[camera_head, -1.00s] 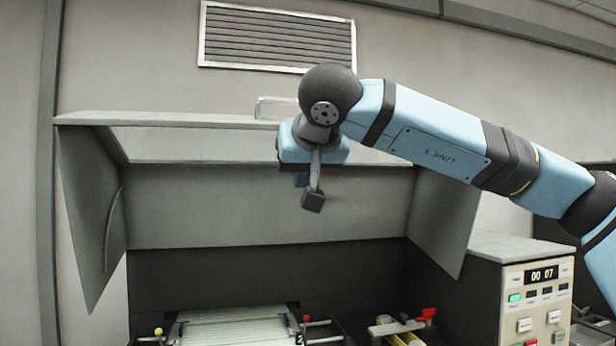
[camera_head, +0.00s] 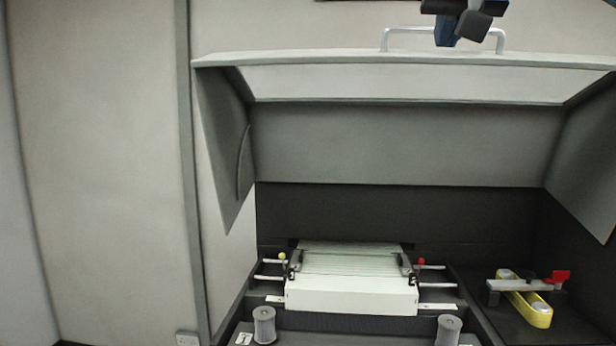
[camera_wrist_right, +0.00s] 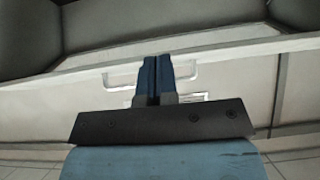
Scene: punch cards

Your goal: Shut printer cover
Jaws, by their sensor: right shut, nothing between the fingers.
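The grey printer cover (camera_head: 400,140) stands raised and open over the printer in the head view. A pale metal handle (camera_head: 402,32) rises from the cover's upper edge. My right gripper (camera_head: 446,38) shows at the top of the head view, in front of part of the handle. In the right wrist view, my right gripper (camera_wrist_right: 156,65) has its two blue fingers together with nothing between them. The cover (camera_wrist_right: 170,45) and its handle (camera_wrist_right: 188,75) lie beyond the fingertips there. Whether the fingers touch the handle cannot be told. My left gripper is not in view.
Below the cover, the open printer holds white paper (camera_head: 350,296), two grey spools (camera_head: 264,325) (camera_head: 448,330) and a yellow belt part (camera_head: 525,300) with a red knob. A plain wall (camera_head: 95,150) stands at the left.

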